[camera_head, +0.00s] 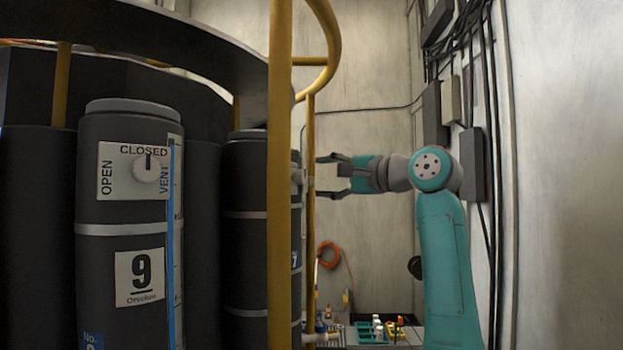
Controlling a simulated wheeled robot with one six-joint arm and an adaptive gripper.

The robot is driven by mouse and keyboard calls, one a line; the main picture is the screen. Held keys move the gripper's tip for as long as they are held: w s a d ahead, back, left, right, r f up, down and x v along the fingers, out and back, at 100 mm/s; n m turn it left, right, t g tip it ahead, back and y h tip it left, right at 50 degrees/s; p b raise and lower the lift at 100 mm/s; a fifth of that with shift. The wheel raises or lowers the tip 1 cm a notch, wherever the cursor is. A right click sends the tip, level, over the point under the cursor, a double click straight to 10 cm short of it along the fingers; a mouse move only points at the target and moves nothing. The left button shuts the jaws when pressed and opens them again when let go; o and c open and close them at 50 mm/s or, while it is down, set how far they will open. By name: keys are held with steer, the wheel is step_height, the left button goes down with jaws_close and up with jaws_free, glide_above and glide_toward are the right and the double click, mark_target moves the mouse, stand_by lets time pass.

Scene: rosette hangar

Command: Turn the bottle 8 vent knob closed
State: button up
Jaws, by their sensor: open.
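My gripper (321,177) is open, its two fingers apart and pointing left just beyond the yellow rail. A small pale knob-like part (297,177) sticks out at the right side of a dark bottle (246,240), seen edge-on and partly behind the yellow post. It lies just left of my fingertips; I cannot tell whether they touch it. No number 8 is readable, and this bottle's front plate is hidden, so its knob setting cannot be seen. Nearer, bottle 9 (98,270) shows a white vent knob (146,169) with its mark up toward CLOSED.
Cables and grey boxes (472,165) run along the right wall close to my arm. A table (352,337) with small items stands low behind.

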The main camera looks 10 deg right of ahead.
steer(key=v, duration=0.6)
stand_by(0.3)
